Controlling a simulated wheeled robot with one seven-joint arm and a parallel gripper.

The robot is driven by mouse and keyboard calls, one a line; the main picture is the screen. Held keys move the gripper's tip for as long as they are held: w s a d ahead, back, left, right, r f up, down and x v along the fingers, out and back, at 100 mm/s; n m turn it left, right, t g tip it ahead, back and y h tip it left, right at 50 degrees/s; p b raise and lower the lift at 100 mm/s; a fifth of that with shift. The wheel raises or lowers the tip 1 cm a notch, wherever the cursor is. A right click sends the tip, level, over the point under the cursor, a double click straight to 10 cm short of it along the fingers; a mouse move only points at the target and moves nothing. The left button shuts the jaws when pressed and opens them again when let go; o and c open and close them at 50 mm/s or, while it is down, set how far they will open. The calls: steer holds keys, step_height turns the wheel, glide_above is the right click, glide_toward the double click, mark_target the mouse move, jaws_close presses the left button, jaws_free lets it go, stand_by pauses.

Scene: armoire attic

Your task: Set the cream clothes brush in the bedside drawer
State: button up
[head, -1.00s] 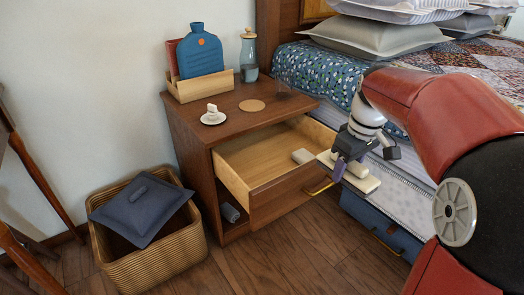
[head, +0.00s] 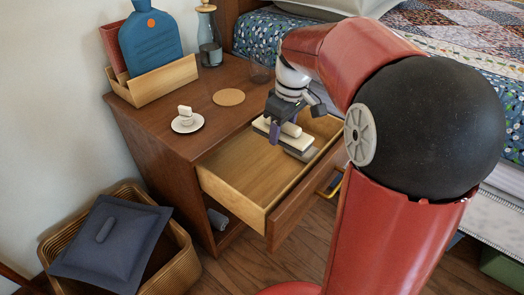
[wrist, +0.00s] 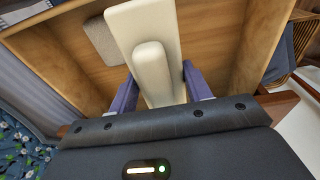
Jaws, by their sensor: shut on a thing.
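The cream clothes brush (head: 279,132) is a flat cream block with a rounded raised handle. My gripper (head: 284,130) is shut on it and holds it over the open bedside drawer (head: 229,182). In the wrist view the brush (wrist: 152,40) shows between the two purple fingers of my gripper (wrist: 153,92), which close on its handle. A grey block-like thing (head: 302,153) lies in the drawer at its right end, beside and below the brush; it also shows in the wrist view (wrist: 101,38). Whether the brush touches the drawer floor I cannot tell.
On the nightstand top (head: 193,93) stand a wooden holder (head: 154,84) with a blue hot-water bottle (head: 151,45), a small white dish (head: 187,124), a cork coaster (head: 229,97) and a glass carafe (head: 209,45). A wicker basket (head: 183,268) stands at lower left. The drawer's left part is bare.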

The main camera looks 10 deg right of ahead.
steer(key=b, duration=0.2)
glide_toward(273, 162)
steer(key=s+f, duration=0.2)
steer(key=f, duration=0.1)
steer(key=s+f, duration=0.1)
steer(key=f, duration=0.1)
steer(key=shift+w+a+f+b, duration=0.1)
steer(key=shift+w+f+b, duration=0.2)
steer(key=shift+w, duration=0.7)
steer(key=shift+w+a+f+b, duration=0.15)
steer(key=shift+w+f, duration=0.25)
steer(key=shift+w, duration=0.55)
steer(key=shift+f, duration=0.1)
steer(key=o, duration=0.8)
steer(key=shift+c, duration=0.2)
